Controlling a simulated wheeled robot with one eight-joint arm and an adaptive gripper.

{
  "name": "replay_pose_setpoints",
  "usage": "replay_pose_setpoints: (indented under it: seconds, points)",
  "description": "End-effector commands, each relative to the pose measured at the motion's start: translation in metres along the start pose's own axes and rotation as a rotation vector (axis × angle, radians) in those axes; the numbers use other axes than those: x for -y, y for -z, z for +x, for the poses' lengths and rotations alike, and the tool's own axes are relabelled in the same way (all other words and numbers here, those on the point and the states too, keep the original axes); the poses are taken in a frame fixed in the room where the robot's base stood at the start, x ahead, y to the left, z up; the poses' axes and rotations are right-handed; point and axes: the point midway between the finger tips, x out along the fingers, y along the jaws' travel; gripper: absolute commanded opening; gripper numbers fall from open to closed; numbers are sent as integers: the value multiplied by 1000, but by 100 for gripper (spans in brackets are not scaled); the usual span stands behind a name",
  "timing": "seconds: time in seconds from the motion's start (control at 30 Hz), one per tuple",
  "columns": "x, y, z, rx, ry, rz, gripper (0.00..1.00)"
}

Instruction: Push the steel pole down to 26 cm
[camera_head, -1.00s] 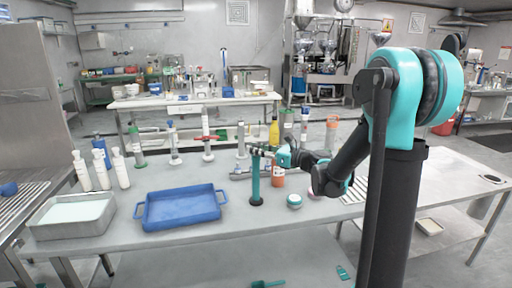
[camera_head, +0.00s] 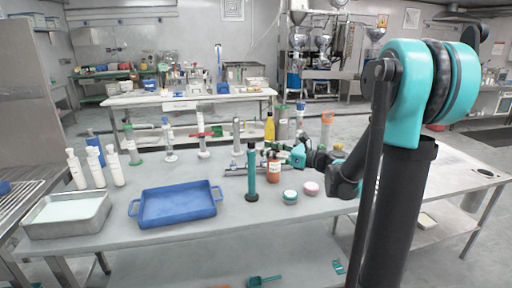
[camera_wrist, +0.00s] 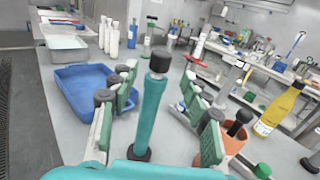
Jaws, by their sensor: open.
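A slim grey-metal pole (camera_head: 236,138) stands upright toward the back of the bench; it looks like the steel pole, though no marking confirms this. A teal pole (camera_head: 251,175) with a black cap and black base stands upright nearer the front; it also shows in the wrist view (camera_wrist: 150,112). My gripper (camera_head: 277,151) is open to the right of the teal pole in the head view. In the wrist view its green-padded fingers (camera_wrist: 158,100) appear on either side of the teal pole, apart from it. I cannot read any height.
A blue tray (camera_head: 178,220) lies to the left, beside a metal pan (camera_head: 68,232) and several white bottles (camera_head: 117,168). An orange jar (camera_head: 273,173), yellow bottle (camera_head: 269,128) and two small lidded jars (camera_head: 290,197) crowd my gripper. The front right bench is clear.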

Motion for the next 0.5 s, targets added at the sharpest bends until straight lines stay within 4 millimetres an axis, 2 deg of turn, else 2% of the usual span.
replay_pose_setpoints:
  seconds: [0.03,0.2,0.5]
  points:
    - [1,0,-11,0,5,0,47]
    - [1,0,-36,0,3,0,47]
    - [-1,0,-53,-1,-1,0,47]
